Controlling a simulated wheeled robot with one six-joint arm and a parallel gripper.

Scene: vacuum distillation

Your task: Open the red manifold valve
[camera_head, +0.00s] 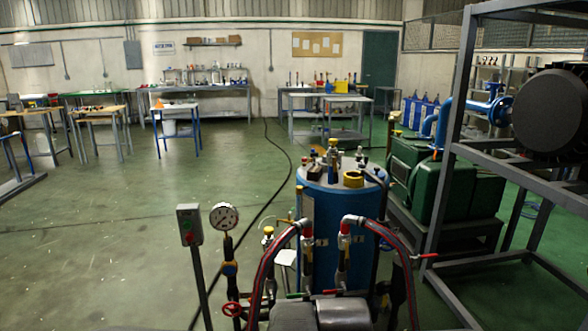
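A red round handwheel (232,309) is low at the left of the manifold pipes, below the pressure gauge (224,216). A red lever handle (427,256) sticks out at the right of the pipework. Another small red handle (331,292) lies low between the two hoses. I cannot tell for certain which is the red manifold valve, or how far any is turned. Two dark hoses with red stripes (262,270) arch from metal fittings in front of the blue tank (321,205). Grey rounded parts at the bottom edge seem to be mine. My gripper's fingers do not show.
A grey-green switch box (189,224) stands on a post at the left of the gauge. A dark metal frame (447,150) and a green machine (440,180) stand at the right. A black cable crosses the floor. The green floor (100,240) at the left is clear.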

